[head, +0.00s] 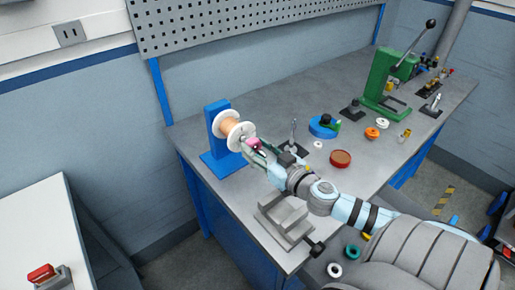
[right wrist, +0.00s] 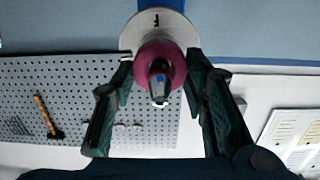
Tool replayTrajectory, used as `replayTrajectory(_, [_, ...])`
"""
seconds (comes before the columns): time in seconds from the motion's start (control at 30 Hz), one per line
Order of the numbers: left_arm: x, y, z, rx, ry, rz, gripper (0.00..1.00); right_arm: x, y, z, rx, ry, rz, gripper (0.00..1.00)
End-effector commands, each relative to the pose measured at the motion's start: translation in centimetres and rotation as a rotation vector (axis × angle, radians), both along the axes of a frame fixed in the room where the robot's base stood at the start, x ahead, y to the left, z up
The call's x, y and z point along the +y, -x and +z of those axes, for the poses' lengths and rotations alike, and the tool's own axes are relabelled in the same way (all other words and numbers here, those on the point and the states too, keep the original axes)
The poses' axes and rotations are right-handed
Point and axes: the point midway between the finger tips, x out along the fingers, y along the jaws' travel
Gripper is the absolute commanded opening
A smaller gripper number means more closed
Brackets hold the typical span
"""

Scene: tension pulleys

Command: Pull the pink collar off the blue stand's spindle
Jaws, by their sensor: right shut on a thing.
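The blue stand (head: 213,114) is upright at the table's left end. It carries a spool with white flanges (head: 221,121) and a tan winding on its sideways spindle. The pink collar (head: 252,142) sits at the spool's near side. My right gripper (head: 256,148) is shut on the collar. In the right wrist view the fingers (right wrist: 160,78) lie on both sides of the collar (right wrist: 147,52). The spindle's end (right wrist: 160,92) shows through the collar's middle, and a white flange (right wrist: 158,22) is behind it. My left gripper is not in view.
A grey vise-like block (head: 285,222) stands at the near table edge, below my right arm. A red-brown round dish (head: 340,158), a blue round part (head: 322,126) and a green press (head: 380,80) stand further right. A pegboard (head: 230,22) is behind.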

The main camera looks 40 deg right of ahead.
Motion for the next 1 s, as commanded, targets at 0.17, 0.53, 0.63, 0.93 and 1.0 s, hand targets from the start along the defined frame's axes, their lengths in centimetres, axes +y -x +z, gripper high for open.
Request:
replayTrajectory(0.17, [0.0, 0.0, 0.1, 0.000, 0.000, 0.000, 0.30, 0.0, 0.0, 0.1, 0.000, 0.000, 0.000, 0.13])
replayTrajectory(0.53, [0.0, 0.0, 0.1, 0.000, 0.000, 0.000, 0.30, 0.1, 1.9, 0.0, 0.002, 0.003, 0.001, 0.13])
replayTrajectory(0.63, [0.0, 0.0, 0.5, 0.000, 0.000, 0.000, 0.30, 0.1, 2.6, 0.1, 0.003, 0.002, 0.000, 0.13])
replayTrajectory(0.93, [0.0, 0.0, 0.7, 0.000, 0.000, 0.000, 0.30, 0.1, 3.5, 0.1, 0.000, 0.000, 0.000, 0.13])
replayTrajectory(1.0, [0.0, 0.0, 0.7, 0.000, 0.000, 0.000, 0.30, 0.1, 3.5, 0.0, 0.000, 0.000, 0.000, 0.13])
